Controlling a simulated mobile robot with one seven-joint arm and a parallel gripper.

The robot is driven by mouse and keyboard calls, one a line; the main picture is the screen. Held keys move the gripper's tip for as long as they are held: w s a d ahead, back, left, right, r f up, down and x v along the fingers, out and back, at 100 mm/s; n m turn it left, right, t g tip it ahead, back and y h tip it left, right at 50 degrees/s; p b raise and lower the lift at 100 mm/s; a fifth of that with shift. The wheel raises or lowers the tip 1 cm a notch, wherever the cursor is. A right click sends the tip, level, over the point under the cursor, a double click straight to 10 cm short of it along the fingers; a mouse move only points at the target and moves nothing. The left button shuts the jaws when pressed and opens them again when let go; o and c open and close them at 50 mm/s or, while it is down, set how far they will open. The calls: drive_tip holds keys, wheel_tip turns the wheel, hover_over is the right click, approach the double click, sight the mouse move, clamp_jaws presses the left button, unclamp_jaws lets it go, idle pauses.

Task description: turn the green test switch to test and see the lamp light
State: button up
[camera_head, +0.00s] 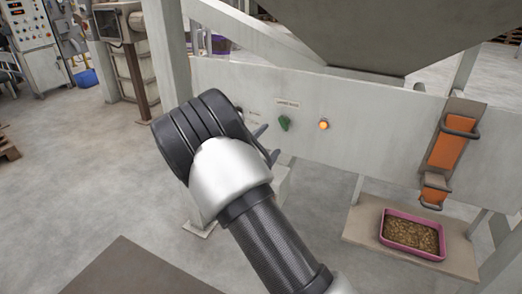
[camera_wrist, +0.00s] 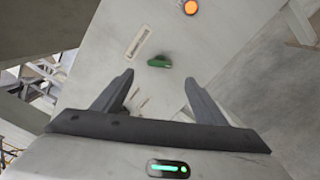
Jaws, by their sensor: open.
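The green test switch (camera_head: 284,123) is a small knob on the pale panel, under a small label plate (camera_head: 287,103). It also shows in the wrist view (camera_wrist: 159,62), beyond my fingertips and between their lines. The round lamp (camera_head: 323,125) to its right glows orange; it also shows at the top of the wrist view (camera_wrist: 190,7). My gripper (camera_wrist: 158,82) is open and empty, with a gap between it and the switch. In the head view my wrist hides most of the gripper; the finger ends (camera_head: 268,143) show to the left of the switch.
A grey hopper (camera_head: 385,30) overhangs the panel. Orange parts with dark handles (camera_head: 446,150) are at the right. A pink tray of pellets (camera_head: 412,236) rests on a low platform (camera_head: 360,225). A post (camera_head: 166,50) stands at the left. The floor at left is mostly clear.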

drive_tip(key=v, duration=0.5)
drive_tip(key=shift+s+a, duration=0.15)
drive_tip(key=shift+s, duration=0.2)
